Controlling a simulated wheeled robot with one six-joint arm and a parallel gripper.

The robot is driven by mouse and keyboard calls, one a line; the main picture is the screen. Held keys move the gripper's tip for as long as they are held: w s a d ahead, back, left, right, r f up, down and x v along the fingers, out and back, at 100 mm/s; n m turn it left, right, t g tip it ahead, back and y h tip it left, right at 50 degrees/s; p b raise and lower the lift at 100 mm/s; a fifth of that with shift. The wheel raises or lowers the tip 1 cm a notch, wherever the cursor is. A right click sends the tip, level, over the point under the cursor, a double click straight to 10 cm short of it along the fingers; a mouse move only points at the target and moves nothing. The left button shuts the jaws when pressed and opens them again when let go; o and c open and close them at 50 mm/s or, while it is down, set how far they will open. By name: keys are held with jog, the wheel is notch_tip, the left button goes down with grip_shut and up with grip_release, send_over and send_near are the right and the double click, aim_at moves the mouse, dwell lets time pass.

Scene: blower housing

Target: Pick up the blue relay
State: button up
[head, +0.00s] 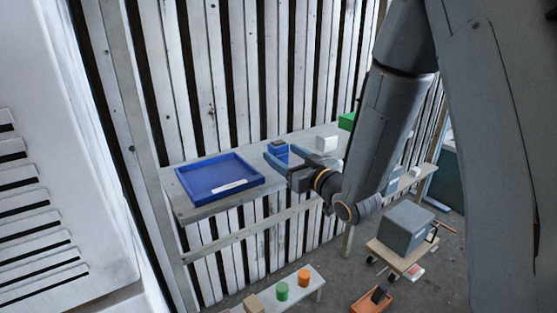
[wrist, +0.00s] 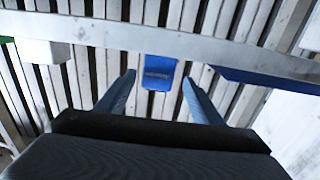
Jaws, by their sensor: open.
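The blue relay (head: 279,147) stands on the wall shelf, just right of the blue tray, with a dark top. In the wrist view the relay (wrist: 159,72) shows centred between the two fingertips, with a dark mark on its face. My gripper (head: 283,156) is open, its blue-grey fingers spread at the relay in the head view. The gripper (wrist: 158,78) also shows open in the wrist view, with a gap on each side of the relay. I cannot tell whether either finger touches it. The relay's lower part is hidden by my gripper in the head view.
The blue tray (head: 210,182) with a white label lies left on the shelf (head: 205,209). A white block (head: 326,143) and a green block (head: 347,121) stand to the right. A slatted wall (head: 230,70) is close behind. Orange and green cylinders stand on a lower bench.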

aim_at(271, 144)
jog(key=shift+x, duration=1.05)
jog(key=p+x, duration=0.2)
jog(key=x, duration=0.3)
jog(key=shift+w, duration=0.4)
jog(key=c, duration=1.2)
jog(key=shift+r, duration=0.15)
